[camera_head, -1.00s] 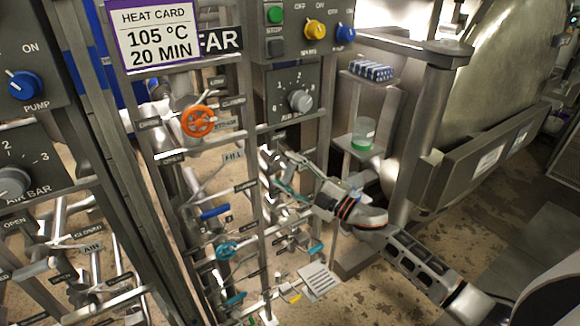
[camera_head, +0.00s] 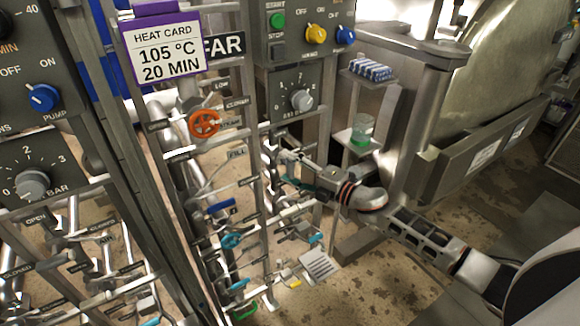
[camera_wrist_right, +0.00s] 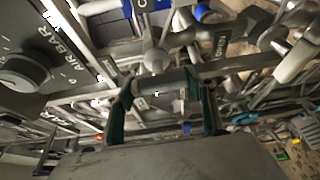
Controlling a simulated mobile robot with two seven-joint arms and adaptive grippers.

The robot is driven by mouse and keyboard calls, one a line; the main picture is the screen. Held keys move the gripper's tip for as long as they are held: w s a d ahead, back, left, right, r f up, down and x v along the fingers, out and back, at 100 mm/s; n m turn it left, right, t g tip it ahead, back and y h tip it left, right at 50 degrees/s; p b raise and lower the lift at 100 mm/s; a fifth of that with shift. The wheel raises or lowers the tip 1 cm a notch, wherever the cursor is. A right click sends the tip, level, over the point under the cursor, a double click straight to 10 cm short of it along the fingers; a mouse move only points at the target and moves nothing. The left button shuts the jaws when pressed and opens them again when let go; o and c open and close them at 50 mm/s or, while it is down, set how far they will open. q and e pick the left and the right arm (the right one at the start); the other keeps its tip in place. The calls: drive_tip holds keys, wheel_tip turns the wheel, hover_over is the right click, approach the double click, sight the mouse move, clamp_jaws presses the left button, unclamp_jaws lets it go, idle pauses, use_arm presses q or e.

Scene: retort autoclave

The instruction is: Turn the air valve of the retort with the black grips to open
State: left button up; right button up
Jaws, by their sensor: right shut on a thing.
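My right gripper (camera_head: 289,170) reaches in from the right to the pipework below the far panel's air knob. In the right wrist view its dark green fingers (camera_wrist_right: 162,100) stand on both sides of a grey bar-like handle (camera_wrist_right: 168,80) and are shut on it. The handle lies by a round metal valve body (camera_wrist_right: 157,60). An OPEN label (camera_wrist_right: 222,45) is beside it, to the right. In the head view the gripper and wrist largely hide this handle. I cannot make out black grips. My left gripper is not in view.
An orange handwheel (camera_head: 204,123), a blue lever (camera_head: 221,206) and teal handles (camera_head: 231,241) sit on the nearby pipe rack. The far panel carries a grey AIR BAR knob (camera_head: 301,100). A shelf with a green-bottomed jar (camera_head: 361,130) stands behind my right arm.

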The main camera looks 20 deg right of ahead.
drive_tip(key=o, duration=1.1)
drive_tip(key=shift+s, duration=0.1)
drive_tip(key=v, duration=1.2)
drive_tip(key=s+a+f+m+g+h, duration=0.1)
drive_tip(key=s+a+f+m+h, duration=0.1)
drive_tip(key=s+f+m, duration=0.5)
drive_tip(key=s+a+f+m+g+h, duration=0.1)
drive_tip(key=s+a+f+m+h, duration=0.1)
drive_tip(key=s+a+f+m, duration=0.3)
drive_tip(key=s+a+f+m+g+h, duration=0.2)
drive_tip(key=s+a+f+m+h, duration=0.1)
drive_tip(key=s+f+m, duration=0.5)
drive_tip(key=shift+s+a+f+m, duration=0.15)
drive_tip(key=shift+s+f, duration=0.25)
drive_tip(key=shift+f, duration=0.3)
drive_tip(key=shift+s+a+f+m, duration=0.15)
drive_tip(key=shift+s+f, duration=0.25)
drive_tip(key=shift+f, duration=0.25)
drive_tip(key=shift+s+a+f, duration=0.2)
drive_tip(key=shift+s+f, duration=0.2)
drive_tip(key=shift+f, duration=0.3)
